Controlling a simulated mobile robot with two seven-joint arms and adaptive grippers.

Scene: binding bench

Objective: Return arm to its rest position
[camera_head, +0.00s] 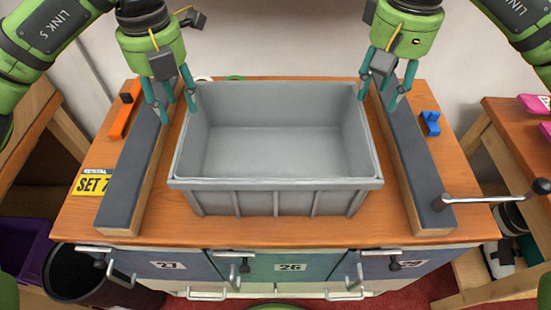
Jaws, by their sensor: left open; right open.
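My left gripper (178,106) is open at the upper left of the bench. Its fingers point down near the back left corner of the grey bin and the left dark rail. My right gripper (378,98) is open by the back right corner of the bin, near the right dark rail. No object shows between the fingers of either gripper. Whether the fingers touch the bin's rim is hard to tell. The grey bin (275,186) stands in the middle of the wooden bench and looks empty.
Two dark-topped rails (133,185) and (412,160) flank the bin on the bench (250,232). An orange tool (122,118) and a yellow card (92,183) lie left, a blue part (431,122) right. A crank handle (490,199) juts out at the right front.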

